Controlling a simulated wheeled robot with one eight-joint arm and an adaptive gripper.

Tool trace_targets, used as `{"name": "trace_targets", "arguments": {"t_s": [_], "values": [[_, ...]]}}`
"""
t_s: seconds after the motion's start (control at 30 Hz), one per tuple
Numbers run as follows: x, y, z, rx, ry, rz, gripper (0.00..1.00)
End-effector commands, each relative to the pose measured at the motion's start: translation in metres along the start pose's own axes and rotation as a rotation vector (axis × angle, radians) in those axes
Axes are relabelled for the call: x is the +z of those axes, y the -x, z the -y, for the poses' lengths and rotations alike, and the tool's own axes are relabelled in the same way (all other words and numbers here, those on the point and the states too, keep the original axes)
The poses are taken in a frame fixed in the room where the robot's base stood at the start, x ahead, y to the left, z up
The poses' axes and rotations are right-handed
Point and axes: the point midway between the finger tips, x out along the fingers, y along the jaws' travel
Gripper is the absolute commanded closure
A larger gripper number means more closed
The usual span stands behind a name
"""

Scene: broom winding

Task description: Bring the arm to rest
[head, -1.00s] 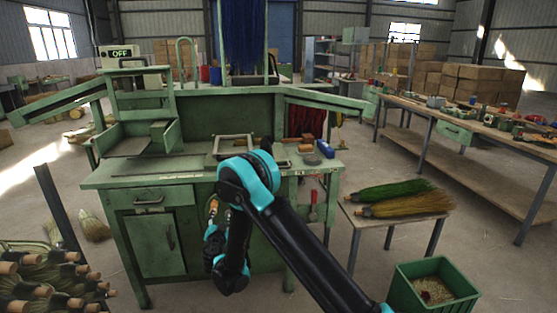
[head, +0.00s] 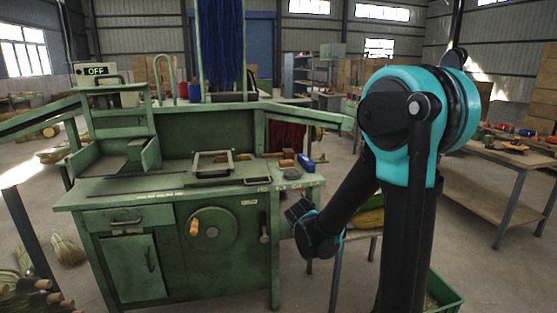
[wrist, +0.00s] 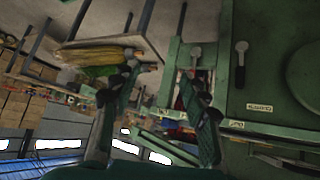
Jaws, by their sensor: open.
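My gripper (wrist: 157,100) is open and empty in the wrist view, its two dark fingers spread apart with nothing between them. In the head view my arm stands folded at the right, with its elbow high and its wrist low, beside the right end of the green winding bench (head: 170,190). The gripper end is small and dark there, so its fingers are hard to make out. The bench also shows in the wrist view (wrist: 270,60), tilted, to the right of the fingers.
A side table (wrist: 130,20) with brooms (wrist: 90,55) stands right of the bench, mostly hidden behind my arm in the head view. A green bin (head: 445,297) is partly hidden at lower right. Broom bundles (head: 35,297) lie at lower left. A long worktable (head: 490,168) stands at right.

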Motion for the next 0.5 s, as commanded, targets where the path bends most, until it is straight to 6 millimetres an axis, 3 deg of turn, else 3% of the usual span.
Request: {"name": "trace_targets", "arguments": {"t_s": [0.03,0.2,0.4,0.5], "values": [[0.011,0.009,-0.022,0.006,0.013,0.04,0.55],[0.055,0.037,-0.074,-0.016,0.078,0.172,0.55],[0.115,0.073,-0.115,-0.091,0.149,0.304,0.55],[0.143,0.088,-0.126,-0.139,0.182,0.35,0.55]]}}
